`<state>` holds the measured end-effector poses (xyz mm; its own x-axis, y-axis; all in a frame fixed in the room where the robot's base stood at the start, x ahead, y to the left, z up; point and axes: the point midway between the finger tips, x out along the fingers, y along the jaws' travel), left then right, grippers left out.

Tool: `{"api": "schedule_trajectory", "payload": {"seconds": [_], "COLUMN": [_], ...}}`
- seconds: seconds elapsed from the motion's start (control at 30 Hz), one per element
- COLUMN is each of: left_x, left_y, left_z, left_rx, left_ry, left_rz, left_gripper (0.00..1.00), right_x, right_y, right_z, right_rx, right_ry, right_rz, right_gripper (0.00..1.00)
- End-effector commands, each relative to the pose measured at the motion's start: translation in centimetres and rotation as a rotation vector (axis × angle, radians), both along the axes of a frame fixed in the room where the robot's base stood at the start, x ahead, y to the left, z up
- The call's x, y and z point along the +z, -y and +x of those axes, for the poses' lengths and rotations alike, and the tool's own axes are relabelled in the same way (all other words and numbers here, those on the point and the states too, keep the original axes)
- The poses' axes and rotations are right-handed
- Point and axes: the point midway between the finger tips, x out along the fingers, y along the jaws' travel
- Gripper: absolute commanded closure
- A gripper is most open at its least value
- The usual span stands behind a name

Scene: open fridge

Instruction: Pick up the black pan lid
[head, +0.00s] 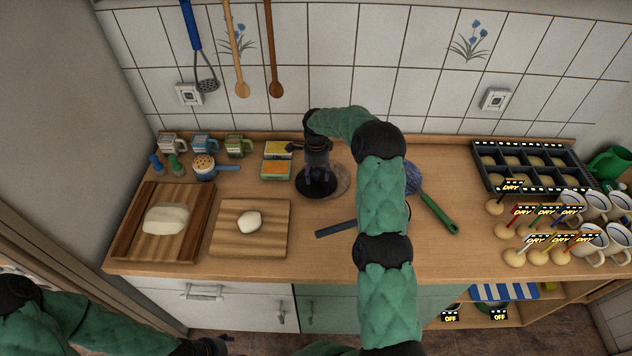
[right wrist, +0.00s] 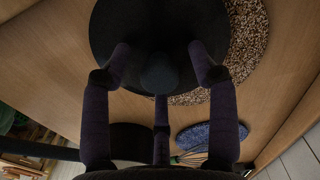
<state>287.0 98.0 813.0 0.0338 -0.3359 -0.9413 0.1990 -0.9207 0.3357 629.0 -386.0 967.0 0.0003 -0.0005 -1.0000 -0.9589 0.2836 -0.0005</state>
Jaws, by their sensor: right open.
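The black pan lid (head: 306,190) lies on the wooden counter towards the wall, partly over a speckled brown round mat. In the right wrist view the lid (right wrist: 112,28) fills the upper middle, with its round knob (right wrist: 158,75) near the centre. My right gripper (head: 319,178) is above the lid, pointing down. In the right wrist view the open fingers (right wrist: 160,62) are spread around the knob, with gaps on both sides; contact cannot be told. My left gripper (head: 207,346) is partly visible at the bottom edge, low in front of the counter; its fingers are unclear.
The speckled mat (head: 342,179) sits beside the lid. A dark handle (head: 336,229) sticks out behind my right arm. A blue round item with a green handle (head: 440,213) lies to the right. Small boxes (head: 276,170) and cutting boards (head: 275,240) are left, a muffin tray (head: 483,180) right.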

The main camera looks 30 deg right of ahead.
Motion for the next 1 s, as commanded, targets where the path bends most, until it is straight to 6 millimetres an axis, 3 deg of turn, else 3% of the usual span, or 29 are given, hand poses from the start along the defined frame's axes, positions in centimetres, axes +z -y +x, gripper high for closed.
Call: {"api": "schedule_trajectory", "payload": {"seconds": [0.13,0.3,0.37,0.77,1.0], "left_x": [0.0,0.0,0.0,0.0,0.2], "left_y": [0.0,0.0,0.0,0.0,0.0], "left_z": [0.0,0.0,0.0,0.0,0.0], "left_rx": [0.000,0.000,0.000,0.000,0.000], "left_ry": [0.000,0.000,0.000,0.000,0.000], "left_rz": [0.000,0.000,0.000,0.000,0.000], "left_gripper": [0.40,0.40,0.40,0.40,0.40], "right_x": [0.0,0.0,0.0,0.5,2.9], "right_y": [0.0,0.0,0.0,0.0,0.1], "right_z": [0.0,0.0,0.0,0.1,0.2], "right_rx": [0.000,0.000,0.000,-0.001,-0.001], "right_ry": [0.000,0.000,0.000,0.002,0.005], "right_rz": [0.000,0.000,0.000,-0.001,0.000], "right_gripper": [0.40,0.88,1.00,1.00,1.00]}}
